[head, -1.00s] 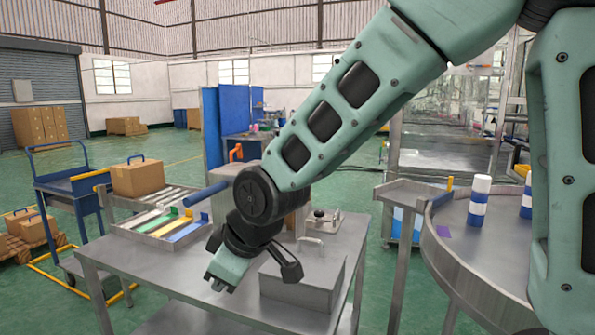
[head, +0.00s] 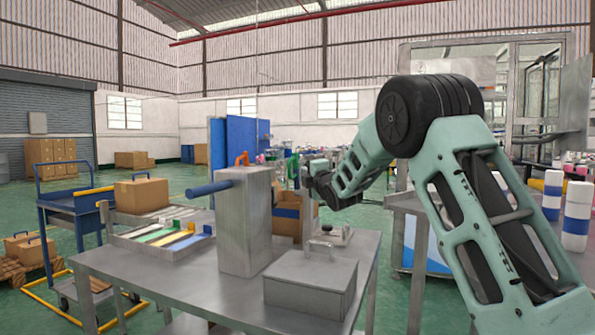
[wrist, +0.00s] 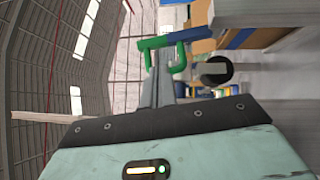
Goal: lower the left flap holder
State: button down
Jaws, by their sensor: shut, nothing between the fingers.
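A green hooked bracket on a blue bar (wrist: 193,35), which looks like a flap holder, lies just beyond my fingertips in the wrist view. A small green piece (head: 293,168) shows near my gripper in the head view; an orange handle (head: 242,159) shows further left, above the metal box. I cannot tell from the pictures which is the left flap holder. My gripper (wrist: 160,62) is shut and empty, its tips close to the green bracket; contact cannot be told. In the head view my wrist hides much of this spot.
A tall metal box (head: 244,225) with a blue lever stands on the metal table (head: 190,292), beside a lidded grey case (head: 310,285). An open carton (head: 287,222) is behind. A tray of coloured strips (head: 165,238) is at left. White-and-blue cans (head: 576,215) stand at right.

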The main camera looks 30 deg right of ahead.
aim_at(298, 167)
jog(key=w, duration=0.4)
jog(key=w+p, duration=0.1)
jog(key=w, duration=0.2)
jog(key=shift+d+r, duration=0.35)
jog(key=shift+r, duration=0.05)
jog(key=shift+r, duration=0.1)
